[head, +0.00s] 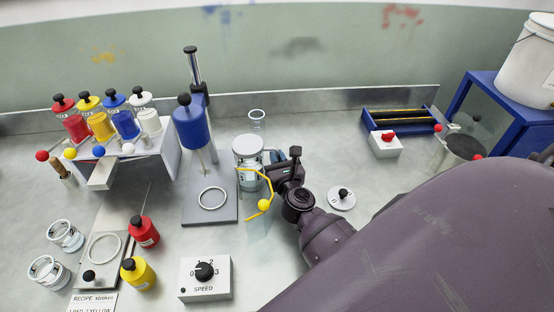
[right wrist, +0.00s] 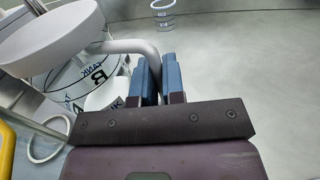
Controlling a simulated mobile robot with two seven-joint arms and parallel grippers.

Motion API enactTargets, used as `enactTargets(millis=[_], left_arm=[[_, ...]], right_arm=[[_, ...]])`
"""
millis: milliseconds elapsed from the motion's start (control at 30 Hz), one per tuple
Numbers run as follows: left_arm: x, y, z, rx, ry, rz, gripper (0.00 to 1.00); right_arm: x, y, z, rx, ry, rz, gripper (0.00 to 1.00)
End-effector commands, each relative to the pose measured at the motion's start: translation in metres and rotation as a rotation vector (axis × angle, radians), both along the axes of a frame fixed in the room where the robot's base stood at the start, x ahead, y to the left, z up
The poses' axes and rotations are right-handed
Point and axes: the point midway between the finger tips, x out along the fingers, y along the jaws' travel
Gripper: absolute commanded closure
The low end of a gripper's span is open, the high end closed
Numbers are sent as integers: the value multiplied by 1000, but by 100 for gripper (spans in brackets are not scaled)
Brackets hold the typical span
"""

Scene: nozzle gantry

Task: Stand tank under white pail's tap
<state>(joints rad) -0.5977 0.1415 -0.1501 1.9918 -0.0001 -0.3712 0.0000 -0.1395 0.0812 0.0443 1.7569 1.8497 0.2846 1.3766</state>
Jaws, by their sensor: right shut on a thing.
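The tank (head: 249,150) is a clear vessel with a white top and a printed label, near the middle of the bench. It also shows in the right wrist view (right wrist: 88,76), with a pale curved handle. My right gripper (head: 271,173) is shut on this handle, with its blue fingers (right wrist: 158,78) around it. I cannot tell whether the tank touches the bench. The white pail (head: 526,65) stands on a blue stand (head: 481,88) at the far right. I cannot make out its tap. My left gripper is not in view.
A blue mixer (head: 190,126) on a grey base stands left of the tank. A yellow curved rod with a ball (head: 264,204) is beside my gripper. A small cup (head: 257,119) stands behind. A white box with a red knob (head: 386,144) is between tank and blue stand.

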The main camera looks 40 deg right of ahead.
Motion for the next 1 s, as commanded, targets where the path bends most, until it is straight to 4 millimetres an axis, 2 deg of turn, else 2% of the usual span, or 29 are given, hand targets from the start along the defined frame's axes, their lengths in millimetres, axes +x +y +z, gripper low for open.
enactTargets(millis=[267,300,433,833,1000], left_arm=[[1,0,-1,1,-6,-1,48],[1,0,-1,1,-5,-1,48],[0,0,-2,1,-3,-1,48],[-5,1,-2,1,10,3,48],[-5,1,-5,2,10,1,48]], right_arm=[[1,0,-2,1,-5,0,100],[0,0,-3,0,0,0,86],[0,0,-2,0,0,0,66],[0,0,3,-1,-1,0,65],[-23,8,-1,2,2,-1,65]])
